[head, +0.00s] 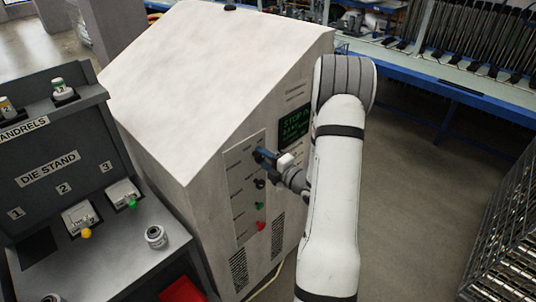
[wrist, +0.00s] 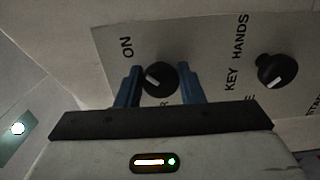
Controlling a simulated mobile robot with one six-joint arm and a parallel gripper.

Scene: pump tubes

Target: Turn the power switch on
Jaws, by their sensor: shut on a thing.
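The power switch is a round black knob (wrist: 160,79) with a white mark, on a grey panel below and right of the word "ON" in the wrist view. Its white mark slants to the upper left. My gripper (wrist: 160,84) has its two blue fingers on either side of the knob, shut on it. In the head view my gripper (head: 266,158) is at the top of the control panel (head: 243,172) on the white cabinet and hides the knob. Part of a label under the knob is hidden by my gripper; only an "R" shows.
A second black knob (wrist: 277,71), by "KEY" and "HANDS", is to the right. Green (head: 259,206) and red (head: 261,226) buttons are lower on the panel. A screen (head: 295,124) with green text is beside it.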

